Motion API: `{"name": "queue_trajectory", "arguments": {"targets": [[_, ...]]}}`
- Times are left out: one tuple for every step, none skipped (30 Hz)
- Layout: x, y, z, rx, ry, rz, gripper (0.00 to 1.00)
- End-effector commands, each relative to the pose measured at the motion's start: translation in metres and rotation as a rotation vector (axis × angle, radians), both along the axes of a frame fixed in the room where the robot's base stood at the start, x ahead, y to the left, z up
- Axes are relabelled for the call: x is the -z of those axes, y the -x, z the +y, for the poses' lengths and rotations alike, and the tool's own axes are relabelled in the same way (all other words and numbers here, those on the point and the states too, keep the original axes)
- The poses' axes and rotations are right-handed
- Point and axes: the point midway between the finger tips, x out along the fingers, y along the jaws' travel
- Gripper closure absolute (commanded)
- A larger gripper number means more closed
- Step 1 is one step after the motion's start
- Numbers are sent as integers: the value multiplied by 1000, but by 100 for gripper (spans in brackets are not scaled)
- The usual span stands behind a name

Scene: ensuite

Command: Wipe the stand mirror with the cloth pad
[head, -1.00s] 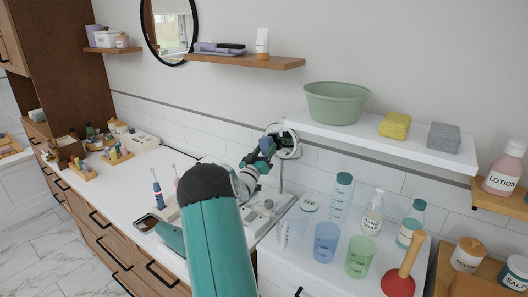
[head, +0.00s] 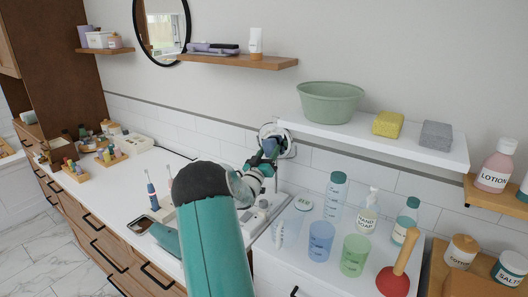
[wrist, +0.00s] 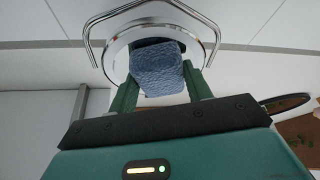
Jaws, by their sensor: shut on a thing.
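My gripper (head: 264,156) is shut on the blue cloth pad (head: 272,144), which also shows between the green fingers in the wrist view (wrist: 158,70). The stand mirror (head: 267,133) is a small round mirror with a chrome frame, by the tiled wall above the counter. In the wrist view the pad is in front of the mirror's round face (wrist: 118,52) and covers its middle. I cannot tell whether the pad touches the glass. My arm hides part of the counter below.
A white shelf (head: 400,139) with a green basin (head: 330,102) and two sponges is right of the mirror. Cups, bottles and a plunger (head: 398,270) stand on the counter at the right. Toothbrushes (head: 152,192) stand left of my arm. The counter's left middle is clear.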

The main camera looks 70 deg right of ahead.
Motion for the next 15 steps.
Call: {"name": "queue_trajectory", "arguments": {"targets": [[0,1,0,0,0,0,72],[0,2,1,0,0,0,72],[0,2,0,0,1,0,72],[0,2,-1,0,1,1,72],[0,2,-2,0,1,1,72],[0,2,-2,0,1,1,72],[0,1,-2,0,1,1,72],[0,0,-2,0,1,0,72],[0,-3,-3,-1,2,0,72],[0,-5,-3,-1,2,-1,72],[0,-8,-4,-1,2,-1,72],[0,-11,-5,-1,1,0,72],[0,-13,-5,-1,2,1,72],[0,-16,-6,-1,2,1,72],[0,-19,-6,-1,2,1,72]]}}
